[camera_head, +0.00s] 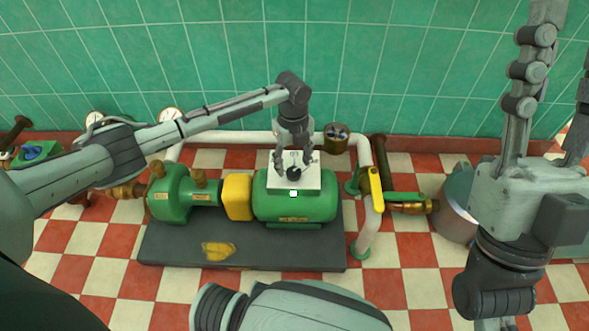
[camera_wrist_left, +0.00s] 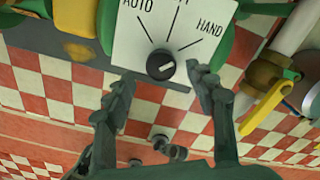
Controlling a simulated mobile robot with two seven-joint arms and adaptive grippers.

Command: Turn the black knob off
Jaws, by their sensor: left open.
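The black knob (camera_head: 294,173) sits on a white panel (camera_head: 311,182) on the green machine. In the left wrist view the knob (camera_wrist_left: 160,65) is round, with a pale mark slanting up to the right, roughly towards the HAND line. The panel (camera_wrist_left: 135,45) reads AUTO at left and HAND at right; the middle label is cut off by the top edge. My left gripper (camera_head: 296,158) is at the panel, its fingers open on either side of the knob; touch cannot be seen. My right gripper (camera_head: 562,60) points up at the right edge, fingers apart and empty.
The green pump (camera_head: 170,193) and yellow coupling (camera_head: 238,196) stand left of the panel on a dark base (camera_head: 180,250). A white pipe (camera_head: 368,215) and yellow lever (camera_head: 376,188) stand close on the right. A tiled wall is behind.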

